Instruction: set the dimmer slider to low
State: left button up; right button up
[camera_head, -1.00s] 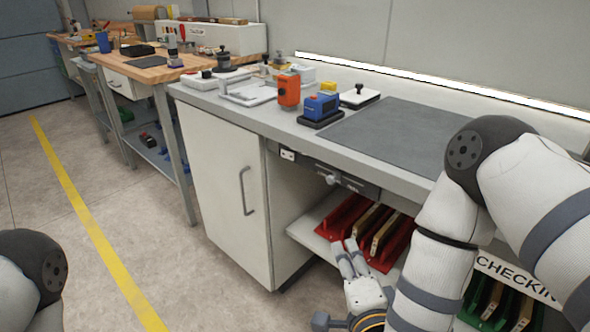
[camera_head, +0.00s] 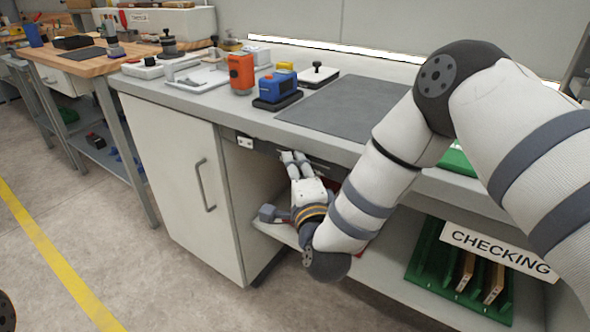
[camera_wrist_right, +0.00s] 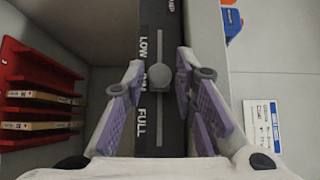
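The strip reads LOW above and FULL below, and the knob stands beside the middle label. My right gripper (camera_wrist_right: 161,70) is open, with one purple-padded finger on each side of the knob; I cannot tell whether either touches it. In the head view my right gripper (camera_head: 294,156) is at the strip under the counter's front edge and hides the knob. My left gripper is out of view.
The counter (camera_head: 180,97) above carries an orange device (camera_head: 241,73) and a blue device (camera_head: 277,87). A red rack (camera_wrist_right: 28,85) is left in the wrist view. A green rack (camera_head: 425,262) is on the lower shelf. A white cabinet door (camera_head: 175,175) is to the left.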

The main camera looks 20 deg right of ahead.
grip_shut()
jog(key=w+a, duration=0.1)
jog(key=w, duration=0.1)
jog(key=w+a+b, duration=0.1)
jog(key=w+a, duration=0.1)
jog(key=shift+w+a+f, duration=0.15)
jog(key=shift+f, duration=0.05)
jog(key=shift+w+a, duration=0.25)
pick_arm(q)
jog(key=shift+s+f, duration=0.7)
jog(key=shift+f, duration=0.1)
pick_arm(e)
jog(key=shift+r, duration=0.25)
jog(key=shift+c, duration=0.5)
grip_release()
jog(key=shift+o, duration=0.5)
jog(key=shift+w+a, duration=0.1)
jog(key=shift+w, duration=0.05)
jog(key=s+a, duration=0.1)
jog(key=s, duration=1.1)
jog(key=shift+a, duration=0.25)
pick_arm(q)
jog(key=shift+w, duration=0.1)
